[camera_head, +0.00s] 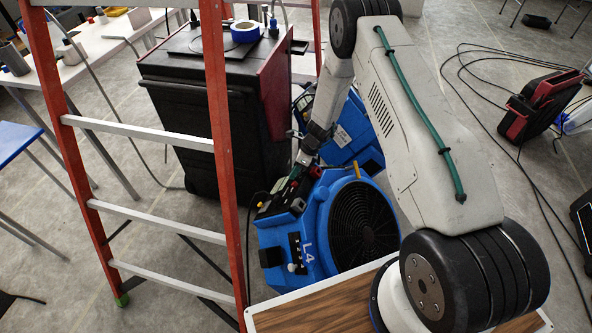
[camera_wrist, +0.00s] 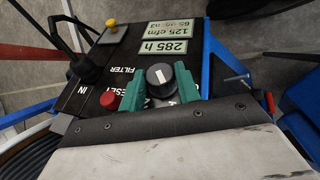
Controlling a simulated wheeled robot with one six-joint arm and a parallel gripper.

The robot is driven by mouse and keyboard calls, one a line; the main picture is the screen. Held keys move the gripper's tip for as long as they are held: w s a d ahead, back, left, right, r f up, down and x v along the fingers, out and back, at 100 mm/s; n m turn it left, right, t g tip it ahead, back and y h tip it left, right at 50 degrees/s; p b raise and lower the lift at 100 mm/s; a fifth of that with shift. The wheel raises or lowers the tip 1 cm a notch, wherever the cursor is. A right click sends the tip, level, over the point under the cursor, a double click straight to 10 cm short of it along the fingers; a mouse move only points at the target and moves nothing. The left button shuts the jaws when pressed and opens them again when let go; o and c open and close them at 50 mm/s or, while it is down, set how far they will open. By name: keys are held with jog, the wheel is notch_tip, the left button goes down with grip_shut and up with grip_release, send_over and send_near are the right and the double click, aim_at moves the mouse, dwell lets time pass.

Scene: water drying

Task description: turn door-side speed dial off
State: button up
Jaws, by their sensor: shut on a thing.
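A black round speed dial (camera_wrist: 160,78) with a white pointer line sits on the black control panel (camera_wrist: 110,70) of a blue air mover. The pointer runs toward the upper left in the wrist view. My gripper (camera_wrist: 158,86) has green fingers on both sides of the dial and is shut on it. In the head view the blue air mover (camera_head: 283,238), marked L4, stands on the floor, and my gripper (camera_head: 296,186) reaches its panel. The fingers hide most of the dial's markings. No door shows.
A second blue machine (camera_head: 352,137) stands behind. An orange ladder (camera_head: 219,130) and a large black bin (camera_head: 185,105) are at the left.

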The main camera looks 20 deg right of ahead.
jog(key=n+g+y, duration=0.1)
jog(key=g, duration=0.1)
jog(key=n+g, duration=0.1)
jog(key=n+g+y, duration=0.1)
jog(key=g, duration=0.1)
jog(key=shift+w+d+f+n+g+y, duration=0.15)
jog(key=shift+w+f+n+g+y, duration=0.15)
jog(key=shift+w, duration=0.05)
jog(key=n+g, duration=0.1)
jog(key=g, duration=0.1)
jog(key=n+g, duration=0.2)
jog(key=shift+w+f+g, duration=0.2)
jog(key=shift+g, duration=0.2)
jog(key=o, duration=1)
jog(key=shift+c, duration=0.2)
jog(key=shift+r, duration=0.15)
